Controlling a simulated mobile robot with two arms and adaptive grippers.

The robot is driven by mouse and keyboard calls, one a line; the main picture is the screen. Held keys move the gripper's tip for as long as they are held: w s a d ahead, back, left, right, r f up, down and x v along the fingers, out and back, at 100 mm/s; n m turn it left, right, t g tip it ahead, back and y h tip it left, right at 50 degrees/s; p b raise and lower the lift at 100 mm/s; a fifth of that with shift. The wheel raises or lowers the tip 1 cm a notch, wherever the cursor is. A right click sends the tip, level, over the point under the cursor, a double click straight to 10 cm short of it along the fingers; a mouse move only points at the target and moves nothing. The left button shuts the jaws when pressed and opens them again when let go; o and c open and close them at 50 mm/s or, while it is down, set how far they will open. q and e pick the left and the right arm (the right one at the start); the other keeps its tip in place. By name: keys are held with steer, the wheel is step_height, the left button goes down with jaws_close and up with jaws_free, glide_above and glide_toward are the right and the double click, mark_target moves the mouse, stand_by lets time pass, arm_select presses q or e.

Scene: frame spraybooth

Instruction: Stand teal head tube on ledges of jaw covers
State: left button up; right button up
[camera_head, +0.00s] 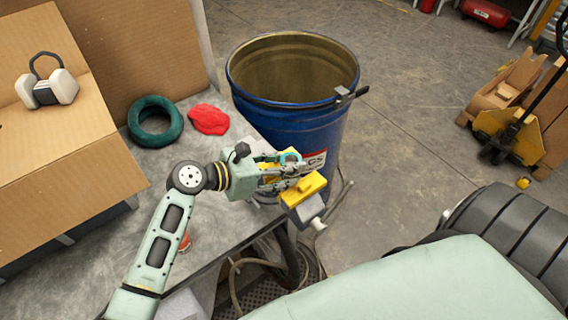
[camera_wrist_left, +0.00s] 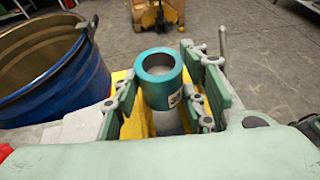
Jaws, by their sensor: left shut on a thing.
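The teal head tube (camera_wrist_left: 160,78) is a short upright ring with an open top and a small label on its side. It also shows in the head view (camera_head: 290,157), partly hidden by the fingers. My left gripper (camera_head: 286,171) is shut on it, one finger on each side. Yellow jaw covers (camera_head: 304,192) sit on a grey vise (camera_head: 308,210) at the bench corner, just below the gripper. In the left wrist view the yellow covers (camera_wrist_left: 135,122) flank the tube's lower part. Whether the tube's bottom touches the ledges cannot be told. My right gripper is not in view.
A blue drum (camera_head: 290,125) stands close behind the vise. On the grey bench (camera_head: 170,170) lie a dark green ring (camera_head: 155,122) and a red cloth (camera_head: 209,119). A cardboard box (camera_head: 70,150) fills the left. A yellow pallet jack (camera_head: 505,135) stands far right.

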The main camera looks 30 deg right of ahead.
arm_select(q)
steer(key=shift+f, duration=0.15)
steer(key=o, duration=1.4)
steer(key=shift+f, duration=0.1)
steer(key=v, duration=1.2)
steer(key=shift+s, duration=0.1)
